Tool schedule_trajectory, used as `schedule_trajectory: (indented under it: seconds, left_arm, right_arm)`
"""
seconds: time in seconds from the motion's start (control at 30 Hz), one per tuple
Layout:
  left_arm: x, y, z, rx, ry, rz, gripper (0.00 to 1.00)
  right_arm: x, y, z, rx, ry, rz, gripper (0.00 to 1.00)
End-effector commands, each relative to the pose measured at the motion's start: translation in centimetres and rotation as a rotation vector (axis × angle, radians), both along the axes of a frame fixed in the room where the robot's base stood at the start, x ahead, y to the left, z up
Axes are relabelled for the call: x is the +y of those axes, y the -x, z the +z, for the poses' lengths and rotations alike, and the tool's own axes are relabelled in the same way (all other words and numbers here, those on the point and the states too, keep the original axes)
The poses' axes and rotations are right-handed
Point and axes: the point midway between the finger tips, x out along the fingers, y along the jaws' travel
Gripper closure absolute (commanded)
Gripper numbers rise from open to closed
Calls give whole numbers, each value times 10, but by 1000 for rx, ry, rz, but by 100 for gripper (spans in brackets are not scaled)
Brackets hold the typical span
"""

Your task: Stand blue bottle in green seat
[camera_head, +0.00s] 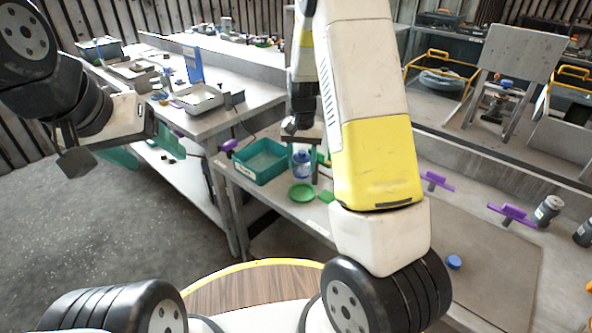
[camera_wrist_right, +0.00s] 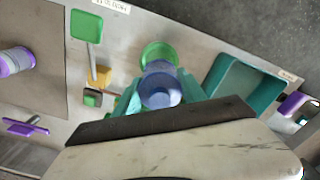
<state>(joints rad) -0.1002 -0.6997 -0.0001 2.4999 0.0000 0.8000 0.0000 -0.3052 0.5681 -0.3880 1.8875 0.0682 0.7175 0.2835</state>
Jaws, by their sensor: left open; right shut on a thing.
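The blue bottle (camera_head: 302,165) stands upright at the workbench beside the green tray; it also shows from above in the right wrist view (camera_wrist_right: 160,88). My right gripper (camera_head: 304,150) is shut on it, with teal fingers on both sides in the right wrist view (camera_wrist_right: 160,97). The round green seat (camera_head: 302,193) lies in front of the bottle; in the right wrist view (camera_wrist_right: 158,52) the bottle covers part of it. I cannot tell whether the bottle's base touches anything. My left gripper (camera_head: 143,147) is open and empty, over the floor at the left, far from the bottle.
The green tray (camera_head: 262,160) is close to the bottle's left. A green square piece (camera_head: 327,197) lies right of the seat, and a yellow block (camera_wrist_right: 100,76) is nearby. A blue cap (camera_head: 454,262), purple clamps (camera_head: 512,213) and cans (camera_head: 547,208) are farther right.

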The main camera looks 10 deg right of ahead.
Motion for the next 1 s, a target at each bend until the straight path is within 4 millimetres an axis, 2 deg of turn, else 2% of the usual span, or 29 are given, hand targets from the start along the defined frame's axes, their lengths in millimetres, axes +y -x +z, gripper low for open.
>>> schedule_trajectory:
  seconds: [0.1, 0.37, 0.53, 0.93, 0.97, 1.0]
  left_arm:
    - [0, 0, 0, 0, 0, 0, 31]
    - [0, 0, 0, 0, 0, 0, 31]
    - [0, 0, 0, 0, 0, 0, 31]
    - [0, 0, 0, 0, 0, 0, 31]
    - [0, 0, 0, 0, 0, 0, 31]
    - [0, 0, 0, 0, 0, 0, 31]
  right_arm:
    - [0, 1, -24, 4, 0, 2, 99]
    - [0, 1, -46, 1, 0, 2, 99]
    - [0, 1, -71, 3, 0, 4, 99]
    - [0, 1, -78, 1, 0, 4, 99]
    - [0, 1, -78, 0, 0, 4, 46]
    - [0, 1, -78, 0, 0, 4, 38]
